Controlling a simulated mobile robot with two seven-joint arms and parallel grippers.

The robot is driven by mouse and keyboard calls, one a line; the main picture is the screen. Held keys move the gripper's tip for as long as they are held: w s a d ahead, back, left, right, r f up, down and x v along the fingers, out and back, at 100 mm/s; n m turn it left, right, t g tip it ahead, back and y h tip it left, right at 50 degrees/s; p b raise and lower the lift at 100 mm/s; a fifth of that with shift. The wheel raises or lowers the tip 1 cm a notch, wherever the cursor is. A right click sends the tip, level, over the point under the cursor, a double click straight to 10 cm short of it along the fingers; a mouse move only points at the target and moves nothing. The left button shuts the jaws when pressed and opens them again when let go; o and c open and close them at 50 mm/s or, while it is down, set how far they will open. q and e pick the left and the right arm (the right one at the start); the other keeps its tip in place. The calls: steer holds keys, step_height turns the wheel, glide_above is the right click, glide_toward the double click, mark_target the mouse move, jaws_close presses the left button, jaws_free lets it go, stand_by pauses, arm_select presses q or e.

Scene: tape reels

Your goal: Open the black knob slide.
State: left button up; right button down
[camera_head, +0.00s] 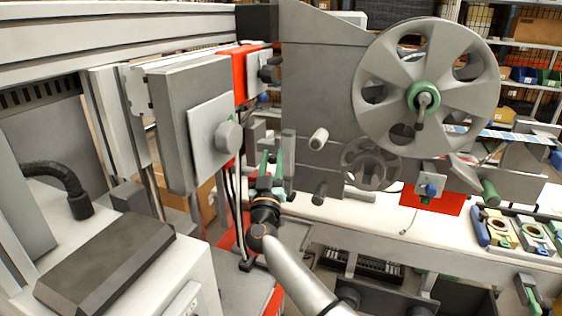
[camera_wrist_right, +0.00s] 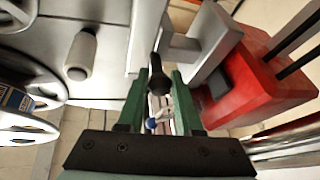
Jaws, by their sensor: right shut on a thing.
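My right gripper (camera_head: 268,168) reaches up in the middle of the head view, its green fingers beside small grey upright pieces (camera_head: 288,145) at the left edge of the large grey panel. In the right wrist view the black knob (camera_wrist_right: 158,76) lies between the green fingertips of the gripper (camera_wrist_right: 160,88), and the jaws are shut on it. Grey slide parts (camera_wrist_right: 147,32) stand just beyond the knob. In the head view the knob is hidden by the fingers. I cannot tell how far the slide stands open. My left gripper is not in view.
A large grey reel (camera_head: 385,85) is mounted on the panel (camera_head: 315,90) to the right. A grey box with a round knob (camera_head: 228,137) stands close left of my gripper. A red block (camera_wrist_right: 262,85) is near the fingers. The white table (camera_head: 390,225) lies below.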

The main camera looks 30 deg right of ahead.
steer(key=w+a+b, duration=0.1)
steer(key=w+a, duration=0.2)
steer(key=shift+w+f, duration=0.1)
steer(key=shift+w, duration=0.05)
steer(key=shift+w+a, duration=0.1)
steer(key=shift+a, duration=0.05)
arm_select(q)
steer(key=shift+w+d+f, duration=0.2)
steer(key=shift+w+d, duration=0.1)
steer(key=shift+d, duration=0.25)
arm_select(e)
steer(key=c, duration=0.6)
jaws_free()
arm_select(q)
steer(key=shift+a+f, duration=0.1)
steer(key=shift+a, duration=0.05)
